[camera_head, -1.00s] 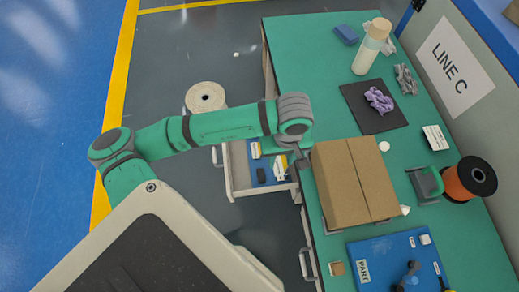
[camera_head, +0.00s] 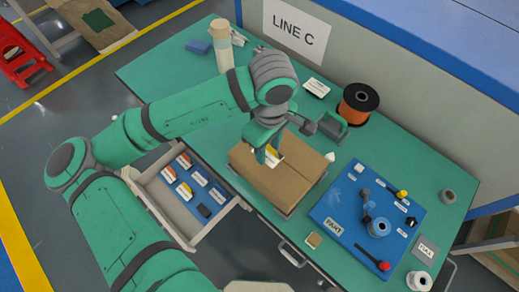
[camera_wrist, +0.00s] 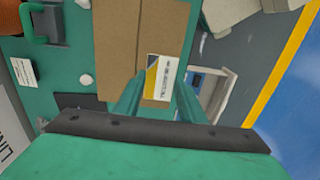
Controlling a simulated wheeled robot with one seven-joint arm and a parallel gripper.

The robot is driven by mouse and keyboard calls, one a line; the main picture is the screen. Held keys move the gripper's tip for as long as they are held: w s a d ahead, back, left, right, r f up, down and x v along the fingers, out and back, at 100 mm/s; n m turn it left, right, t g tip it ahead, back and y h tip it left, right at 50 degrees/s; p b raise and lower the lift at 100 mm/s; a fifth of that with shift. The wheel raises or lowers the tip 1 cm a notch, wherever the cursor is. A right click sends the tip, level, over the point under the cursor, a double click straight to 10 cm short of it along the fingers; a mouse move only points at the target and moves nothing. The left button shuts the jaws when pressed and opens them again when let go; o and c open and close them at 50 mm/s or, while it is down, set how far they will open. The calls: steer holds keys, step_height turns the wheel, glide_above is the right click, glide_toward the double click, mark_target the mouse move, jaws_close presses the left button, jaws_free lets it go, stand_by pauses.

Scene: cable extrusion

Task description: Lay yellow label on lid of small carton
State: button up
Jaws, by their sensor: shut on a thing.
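The brown carton (camera_head: 292,187) stands on the green bench with its lid flaps shut and a seam along the middle; its lid also shows in the wrist view (camera_wrist: 115,45). My gripper (camera_head: 266,155) is over the far part of the lid, pointing down. It is shut on the yellow label (camera_wrist: 161,78), a white printed piece with a yellow corner and a dark edge. The label also shows between the fingers in the head view (camera_head: 273,153). I cannot tell whether the label touches the lid.
An open drawer (camera_head: 151,193) with several labels on a blue mat juts out left of the carton. A blue board (camera_head: 338,213) with tools lies to the right.

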glide_above(267, 169)
steer(key=shift+d+f, duration=0.1)
steer(key=shift+f, duration=2.9)
steer(key=shift+w+f, duration=0.1)
steer(key=shift+f, duration=0.45)
steer(key=shift+f, duration=0.1)
steer(key=shift+f, duration=1)
steer(key=o, duration=0.9)
steer(key=shift+c, duration=0.2)
step_height(267, 169, up, 11)
steer(key=shift+f, duration=0.15)
